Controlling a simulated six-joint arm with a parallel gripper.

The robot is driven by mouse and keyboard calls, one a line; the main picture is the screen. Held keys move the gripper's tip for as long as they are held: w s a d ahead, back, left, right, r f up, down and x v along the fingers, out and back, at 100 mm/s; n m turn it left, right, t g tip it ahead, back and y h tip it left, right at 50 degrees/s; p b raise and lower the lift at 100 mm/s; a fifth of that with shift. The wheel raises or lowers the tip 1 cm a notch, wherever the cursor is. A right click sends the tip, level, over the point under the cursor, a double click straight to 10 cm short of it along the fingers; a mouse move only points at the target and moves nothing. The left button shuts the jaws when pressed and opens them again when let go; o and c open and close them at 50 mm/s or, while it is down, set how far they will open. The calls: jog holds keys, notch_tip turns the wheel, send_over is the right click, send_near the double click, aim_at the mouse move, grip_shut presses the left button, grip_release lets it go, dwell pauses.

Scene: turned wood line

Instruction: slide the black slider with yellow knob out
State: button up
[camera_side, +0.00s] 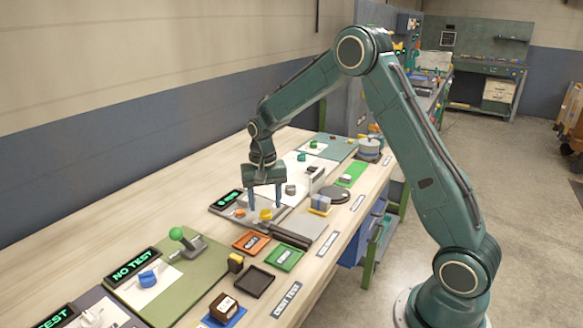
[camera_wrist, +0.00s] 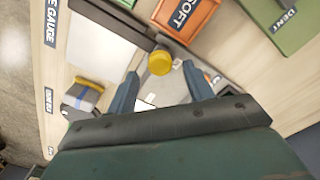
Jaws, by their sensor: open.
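The yellow knob (camera_side: 265,215) stands on the grey panel by the lit display, near the inner end of a black bar (camera_side: 289,238). My gripper (camera_side: 266,207) is open and points down over the knob, with one finger on either side. It also shows open in the wrist view (camera_wrist: 160,72). I cannot tell whether either finger touches the knob. Part of the panel is hidden behind my fingers.
An orange tray (camera_side: 250,242) and a green tray (camera_side: 284,258) lie toward the front of the panel. A grey block with a yellow part (camera_side: 320,205) stands to the right. A green-knobbed lever (camera_side: 177,234) stands at left. Bare wood lies behind the panel.

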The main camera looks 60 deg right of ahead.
jog(key=shift+f, duration=1.2)
